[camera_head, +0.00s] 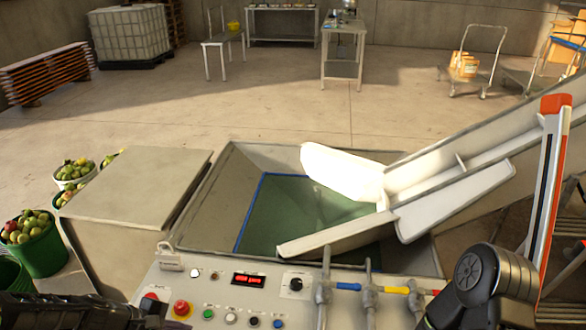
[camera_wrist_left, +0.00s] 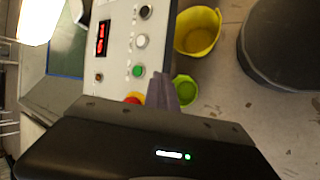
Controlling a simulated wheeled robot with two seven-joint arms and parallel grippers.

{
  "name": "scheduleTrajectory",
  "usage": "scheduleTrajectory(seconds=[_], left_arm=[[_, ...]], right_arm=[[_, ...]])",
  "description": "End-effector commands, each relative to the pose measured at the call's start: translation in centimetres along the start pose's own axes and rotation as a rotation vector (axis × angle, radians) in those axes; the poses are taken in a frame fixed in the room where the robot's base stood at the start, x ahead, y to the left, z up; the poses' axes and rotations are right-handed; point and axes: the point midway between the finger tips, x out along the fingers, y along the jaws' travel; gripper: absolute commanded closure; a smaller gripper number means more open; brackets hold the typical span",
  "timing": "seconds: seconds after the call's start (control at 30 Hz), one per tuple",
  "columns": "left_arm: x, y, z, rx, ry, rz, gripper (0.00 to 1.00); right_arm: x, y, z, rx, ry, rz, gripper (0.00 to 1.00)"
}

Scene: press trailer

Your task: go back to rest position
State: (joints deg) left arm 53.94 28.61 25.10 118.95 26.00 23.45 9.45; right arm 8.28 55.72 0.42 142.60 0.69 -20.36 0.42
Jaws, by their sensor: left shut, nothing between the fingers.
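My left gripper (camera_wrist_left: 163,92) is shut and empty. In the left wrist view its fingers point toward the edge of the control panel (camera_wrist_left: 118,50), close to the red stop button (camera_wrist_left: 133,98), which they partly hide. In the head view the left gripper (camera_head: 150,306) is at the bottom left, beside the red stop button (camera_head: 181,309). I cannot tell whether it touches the panel. A dark jointed part of my right arm (camera_head: 482,280) shows at the lower right; the right gripper is out of view.
The panel has a red-lit display (camera_head: 248,280), several buttons and a knob (camera_head: 296,284). Behind it is a hopper (camera_head: 215,205) with a white chute (camera_head: 455,165). Fruit buckets (camera_head: 40,245) stand left. A yellow bucket (camera_wrist_left: 198,32) stands below the panel. The floor beyond is largely clear.

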Motion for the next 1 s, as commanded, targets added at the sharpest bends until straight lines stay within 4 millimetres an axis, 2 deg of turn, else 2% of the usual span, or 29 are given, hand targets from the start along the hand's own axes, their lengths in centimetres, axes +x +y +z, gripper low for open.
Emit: scheduleTrajectory(seconds=[0.17,0.27,0.37,0.47,0.6,0.73,0.8,0.9,1.0], left_arm=[[2.5,-4.1,-0.7,0.095,0.087,-0.073,1.00],[4.8,-6.6,0.5,0.195,0.114,-0.126,1.00],[7.4,-9.2,2.6,0.319,0.118,-0.178,1.00],[10.0,-12.0,6.1,0.475,0.096,-0.229,1.00],[13.0,-17.1,12.9,0.732,0.001,-0.298,1.00],[13.7,-21.5,18.0,0.887,-0.121,-0.366,1.00],[14.0,-22.6,19.3,0.932,-0.158,-0.390,1.00],[14.3,-22.7,20.3,0.970,-0.178,-0.394,1.00],[14.3,-22.5,20.4,0.978,-0.179,-0.392,1.00]], right_arm=[[0.1,-0.1,0.1,-0.003,-0.001,-0.002,1.00],[0.1,-0.1,0.1,-0.003,-0.001,-0.002,1.00],[0.2,0.0,0.0,-0.003,-0.001,-0.002,1.00],[0.4,0.0,0.0,-0.004,0.000,-0.003,1.00],[0.6,0.1,0.0,-0.004,0.001,-0.004,1.00],[0.8,0.1,-0.1,-0.004,0.001,-0.004,1.00],[0.8,0.1,-0.1,-0.004,0.002,-0.004,1.00],[0.9,0.1,-0.1,-0.004,0.002,-0.004,1.00],[0.8,0.1,-0.1,-0.004,0.002,-0.004,1.00]])
